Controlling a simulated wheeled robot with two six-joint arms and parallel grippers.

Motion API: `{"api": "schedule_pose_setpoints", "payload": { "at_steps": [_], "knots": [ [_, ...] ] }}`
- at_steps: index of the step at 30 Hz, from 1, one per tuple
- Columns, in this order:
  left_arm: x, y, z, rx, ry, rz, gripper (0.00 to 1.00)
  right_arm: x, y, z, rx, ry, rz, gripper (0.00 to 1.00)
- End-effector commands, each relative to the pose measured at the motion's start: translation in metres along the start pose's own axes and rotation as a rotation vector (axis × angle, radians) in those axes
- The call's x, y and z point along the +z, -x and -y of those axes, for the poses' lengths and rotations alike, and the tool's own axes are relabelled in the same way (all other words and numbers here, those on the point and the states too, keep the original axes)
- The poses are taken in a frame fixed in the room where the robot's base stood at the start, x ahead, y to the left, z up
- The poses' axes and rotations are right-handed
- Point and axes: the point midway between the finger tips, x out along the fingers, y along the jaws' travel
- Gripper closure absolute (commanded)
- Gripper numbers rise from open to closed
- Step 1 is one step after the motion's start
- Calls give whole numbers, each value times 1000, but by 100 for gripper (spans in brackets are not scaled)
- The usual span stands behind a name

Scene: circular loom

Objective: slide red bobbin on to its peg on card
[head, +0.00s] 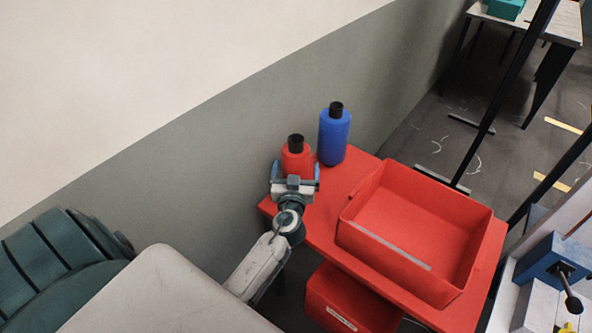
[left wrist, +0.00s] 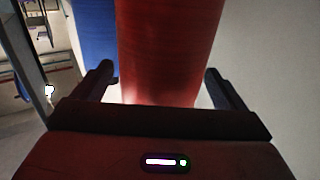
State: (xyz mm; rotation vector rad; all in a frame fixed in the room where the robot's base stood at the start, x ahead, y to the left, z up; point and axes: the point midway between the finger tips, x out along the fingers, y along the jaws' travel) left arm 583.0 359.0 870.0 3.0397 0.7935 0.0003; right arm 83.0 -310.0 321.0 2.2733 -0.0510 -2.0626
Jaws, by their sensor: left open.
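The red bobbin (head: 297,158) with a black top stands upright near the left end of a red table. It fills the middle of the left wrist view (left wrist: 165,50). My left gripper (head: 296,177) is open at the near side of the red bobbin. In the left wrist view its two dark fingers (left wrist: 157,85) are spread to either side of the bobbin, with a gap on each side. The bobbin's lower part is partly hidden behind the gripper in the head view. The card and its peg are not recognisable in these views. My right gripper is not in view.
A blue bobbin (head: 334,137) stands just right of the red one, close to it. A red open tray (head: 465,270) takes up the right of the red table (head: 318,225). A grey wall is behind. A blue-and-white fixture (head: 548,268) stands at the right edge.

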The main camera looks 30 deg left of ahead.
Motion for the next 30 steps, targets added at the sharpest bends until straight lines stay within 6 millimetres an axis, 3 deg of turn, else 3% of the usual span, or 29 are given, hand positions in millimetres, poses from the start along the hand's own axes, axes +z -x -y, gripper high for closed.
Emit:
{"api": "schedule_pose_setpoints", "payload": {
  "at_steps": [2, 13, 30],
  "knots": [
    [0, 0, 0, 0, 0, 0, 15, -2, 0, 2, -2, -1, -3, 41],
    [0, 0, 0, 0, 0, 0, 87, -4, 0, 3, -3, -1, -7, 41],
    [-13, 0, 0, 1, 0, -2, 87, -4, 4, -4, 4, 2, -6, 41]
  ]
}}
